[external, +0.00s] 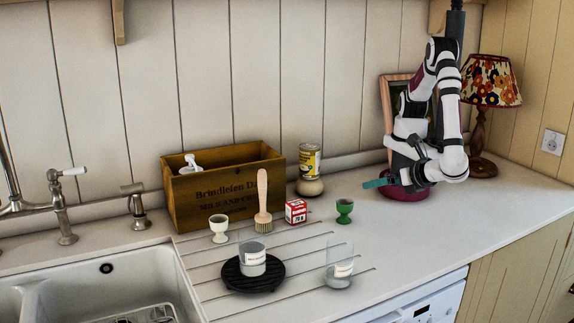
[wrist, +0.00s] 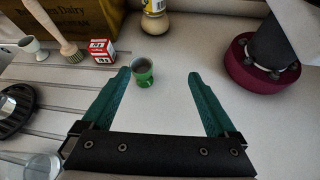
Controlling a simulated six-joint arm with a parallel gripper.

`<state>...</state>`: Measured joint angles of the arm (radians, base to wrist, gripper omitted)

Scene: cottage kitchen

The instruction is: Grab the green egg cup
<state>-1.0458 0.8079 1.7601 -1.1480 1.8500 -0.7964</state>
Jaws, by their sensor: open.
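The green egg cup (external: 344,210) stands upright on the white counter, right of the small red and white box. It also shows in the wrist view (wrist: 143,74), beyond the left fingertip and slightly inside its line. My gripper (external: 374,183) is to the right of the egg cup and above the counter in the external view. In the wrist view my gripper (wrist: 158,76) has its two teal fingers spread wide, with nothing held between them.
A red and white box (external: 296,211), a wooden brush (external: 263,205), a white egg cup (external: 219,228) and glasses (external: 340,262) stand to the left and front. A wooden crate (external: 225,190) and a yellow tin (external: 309,161) are behind. Counter right of the green cup is clear.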

